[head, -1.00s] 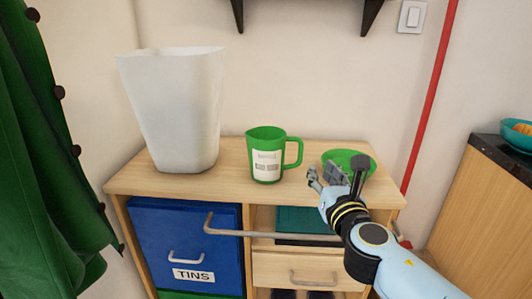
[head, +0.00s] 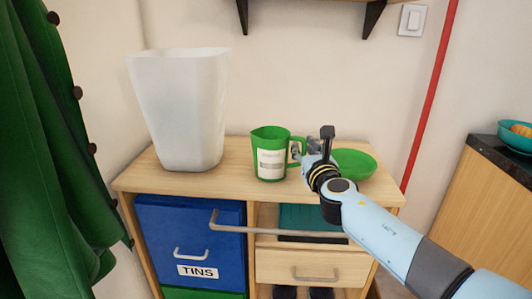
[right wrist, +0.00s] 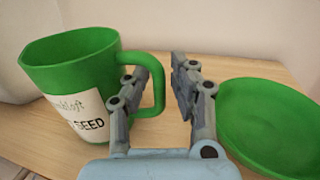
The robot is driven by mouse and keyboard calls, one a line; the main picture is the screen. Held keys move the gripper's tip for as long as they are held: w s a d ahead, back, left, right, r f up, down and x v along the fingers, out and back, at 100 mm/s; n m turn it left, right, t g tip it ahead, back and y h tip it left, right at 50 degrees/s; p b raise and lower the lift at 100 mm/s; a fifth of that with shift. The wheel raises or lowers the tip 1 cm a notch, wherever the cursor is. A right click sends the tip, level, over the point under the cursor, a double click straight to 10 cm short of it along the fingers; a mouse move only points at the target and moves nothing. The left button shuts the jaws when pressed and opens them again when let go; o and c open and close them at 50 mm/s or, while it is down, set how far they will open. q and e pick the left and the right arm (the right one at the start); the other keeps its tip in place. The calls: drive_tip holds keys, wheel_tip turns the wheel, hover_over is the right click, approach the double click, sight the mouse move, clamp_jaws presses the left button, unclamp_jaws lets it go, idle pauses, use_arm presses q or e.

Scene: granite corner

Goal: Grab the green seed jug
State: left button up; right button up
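The green seed jug (head: 270,155) stands upright on the wooden cabinet top, its handle to the right. In the right wrist view the jug (right wrist: 85,65) shows a white label reading "SEED". My right gripper (head: 304,149) is at the handle. In the right wrist view the gripper (right wrist: 165,75) is open. One finger overlaps the handle's opening and the other is to the right of the handle, with the handle's outer bar showing in the gap. I cannot tell whether either finger touches it. My left gripper is not in view.
A green bowl (head: 355,163) sits just right of my right gripper. A tall white bin (head: 180,110) stands left of the jug on the cabinet top (head: 236,176). A grey bar handle (head: 270,230) sticks out in front. A shelf bracket (head: 372,15) is above.

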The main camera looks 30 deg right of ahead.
drive_tip(key=shift+s, duration=0.1)
drive_tip(key=shift+c, duration=0.7)
clamp_jaws()
drive_tip(key=shift+r, duration=0.15)
